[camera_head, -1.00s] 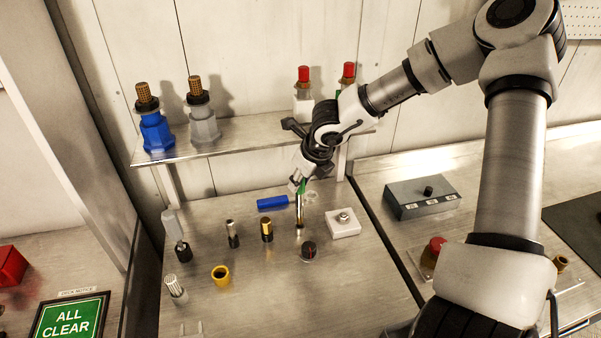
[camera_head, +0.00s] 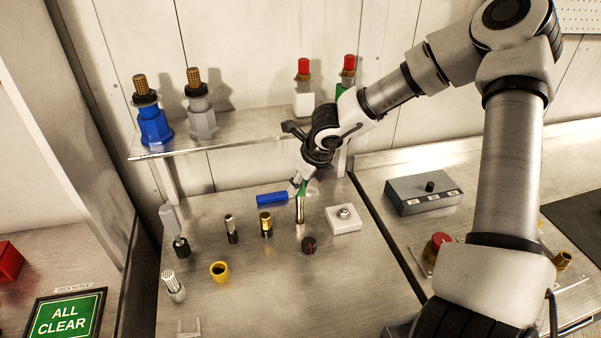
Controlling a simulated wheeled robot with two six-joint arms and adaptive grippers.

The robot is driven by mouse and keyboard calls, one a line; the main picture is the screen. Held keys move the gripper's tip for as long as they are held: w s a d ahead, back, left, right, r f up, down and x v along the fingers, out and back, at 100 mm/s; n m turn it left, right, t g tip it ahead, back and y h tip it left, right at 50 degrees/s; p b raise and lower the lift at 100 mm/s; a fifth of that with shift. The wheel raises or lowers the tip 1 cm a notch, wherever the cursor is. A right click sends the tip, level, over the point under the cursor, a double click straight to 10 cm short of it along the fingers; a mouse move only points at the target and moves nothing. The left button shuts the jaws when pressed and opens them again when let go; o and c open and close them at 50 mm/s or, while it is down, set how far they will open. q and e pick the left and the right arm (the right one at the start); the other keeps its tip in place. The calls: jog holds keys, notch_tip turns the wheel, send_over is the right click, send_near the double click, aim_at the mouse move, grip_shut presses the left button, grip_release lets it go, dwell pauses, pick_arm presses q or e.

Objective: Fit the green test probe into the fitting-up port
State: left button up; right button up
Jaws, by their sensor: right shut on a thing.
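The green test probe (camera_head: 300,208) stands roughly upright, with a green upper part and a shiny metal shaft. My right gripper (camera_head: 302,187) is shut on its top, pointing down over the middle of the bench. The probe's lower end is at or just above the bench; I cannot tell if it touches. A white block with a round metal fitting (camera_head: 343,218) sits just right of the probe, apart from it. I cannot tell for sure which thing is the fitting-up port. My left gripper is not in view.
A blue-handled piece (camera_head: 271,199) lies behind and left of the probe. A black knob (camera_head: 309,245) is in front, with brass (camera_head: 266,226) and dark (camera_head: 231,230) cylinders left. A yellow ring (camera_head: 219,271) lies front left.

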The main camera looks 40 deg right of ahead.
jog(key=shift+f+b, duration=0.3)
jog(key=shift+f, duration=0.2)
jog(key=o, duration=1.1)
jog(key=shift+c, duration=0.2)
jog(key=shift+r, duration=0.1)
jog(key=v, duration=0.7)
jog(key=shift+r, duration=0.2)
jog(key=shift+s, duration=0.15)
